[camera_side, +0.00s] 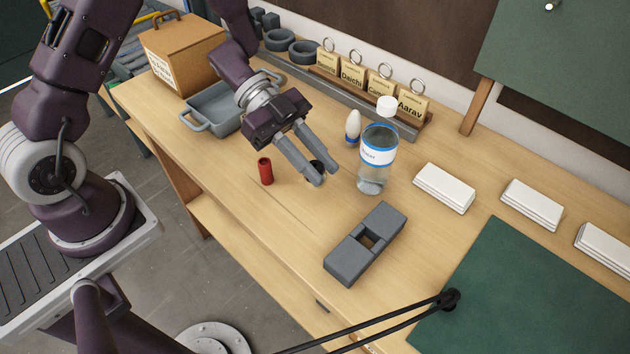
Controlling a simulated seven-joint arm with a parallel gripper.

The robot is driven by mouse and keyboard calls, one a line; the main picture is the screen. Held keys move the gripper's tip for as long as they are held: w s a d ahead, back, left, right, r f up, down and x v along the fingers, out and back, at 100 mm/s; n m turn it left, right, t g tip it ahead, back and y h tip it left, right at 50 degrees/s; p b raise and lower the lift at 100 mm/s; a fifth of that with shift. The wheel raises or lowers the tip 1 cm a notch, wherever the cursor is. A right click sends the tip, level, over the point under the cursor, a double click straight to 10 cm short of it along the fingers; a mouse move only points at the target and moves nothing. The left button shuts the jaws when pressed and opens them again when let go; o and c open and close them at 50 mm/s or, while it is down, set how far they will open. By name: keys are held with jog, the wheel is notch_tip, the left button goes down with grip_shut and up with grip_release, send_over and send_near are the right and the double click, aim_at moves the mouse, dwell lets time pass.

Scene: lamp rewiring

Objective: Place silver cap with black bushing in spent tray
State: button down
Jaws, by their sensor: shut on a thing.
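My gripper (325,178) is above the middle of the table, fingers pointing down and to the right. It is shut on a small dark thing (316,166), which shows as a black round part between the fingertips. This looks like the black bushing of the silver cap; the silver part is hidden by the fingers. A grey tray (196,124) with handles sits to the left, behind my gripper, partly covered by my wrist. I see no label on it, so I cannot tell for sure that it is the spent tray.
A red cylinder (265,171) stands left of my fingers. A water bottle (376,165) and a small white bottle (353,127) stand to the right. A grey slotted block (347,258) lies in front. A brown box (188,52) stands beyond the tray. White stacks (444,188) lie right.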

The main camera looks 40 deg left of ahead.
jog(key=w+a+r+n+t, duration=0.2)
jog(key=w+a+n+t, duration=0.25)
jog(key=w+a, duration=0.2)
jog(key=n+t+y, duration=0.8)
jog(key=n+y, duration=0.2)
jog(key=n, duration=0.1)
send_over(234, 101)
jog(key=w+d, duration=0.2)
jog(key=f, duration=0.8)
jog(key=shift+d+f, duration=0.2)
jog(key=shift+f, duration=0.45)
jog(key=shift+f, duration=0.15)
jog(key=c, duration=1.2)
grip_release()
